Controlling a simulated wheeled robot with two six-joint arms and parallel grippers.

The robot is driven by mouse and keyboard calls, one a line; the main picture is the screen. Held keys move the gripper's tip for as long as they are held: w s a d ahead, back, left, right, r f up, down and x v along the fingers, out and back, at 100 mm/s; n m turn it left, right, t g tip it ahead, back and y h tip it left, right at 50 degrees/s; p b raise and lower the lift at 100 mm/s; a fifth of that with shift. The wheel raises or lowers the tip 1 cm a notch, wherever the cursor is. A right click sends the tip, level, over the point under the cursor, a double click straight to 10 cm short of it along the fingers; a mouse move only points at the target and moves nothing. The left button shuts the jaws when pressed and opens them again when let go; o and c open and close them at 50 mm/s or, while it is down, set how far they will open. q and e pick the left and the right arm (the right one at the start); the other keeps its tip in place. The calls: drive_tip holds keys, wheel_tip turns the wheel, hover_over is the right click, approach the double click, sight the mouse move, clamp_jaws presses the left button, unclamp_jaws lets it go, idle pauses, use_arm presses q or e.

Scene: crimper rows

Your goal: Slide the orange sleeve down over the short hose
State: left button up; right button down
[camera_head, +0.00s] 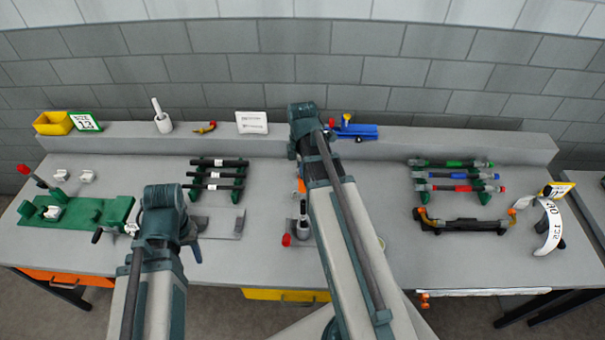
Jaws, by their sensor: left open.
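A small orange piece (301,185), which may be the orange sleeve, shows at the left edge of my right arm, partly hidden by it. Just below it a dark upright piece on a pale base (303,218) stands on the bench. It may hold the short hose, but I cannot tell. My left gripper (191,240) is open over the front part of the bench, left of that upright piece and apart from it. I see nothing between its fingers. My right arm crosses the middle of the view, and its gripper is hidden.
A rack of black hoses (216,175) stands at centre left. A green fixture (105,210) is on the left. A rack of coloured hoses (458,188), a black holder (462,226) and a white strip (549,225) are on the right. A raised ledge (460,140) runs along the back.

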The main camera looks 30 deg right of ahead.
sight(302, 185)
drive_tip(key=shift+f+b, duration=2.45)
drive_tip(key=shift+f, duration=0.2)
drive_tip(key=shift+f+b, duration=1.95)
drive_tip(key=c, duration=0.9)
unclamp_jaws()
drive_tip(key=shift+c, duration=0.2)
wheel_tip(302, 185, up, 14)
drive_tip(key=p, duration=1.4)
drive_tip(key=shift+f, duration=0.1)
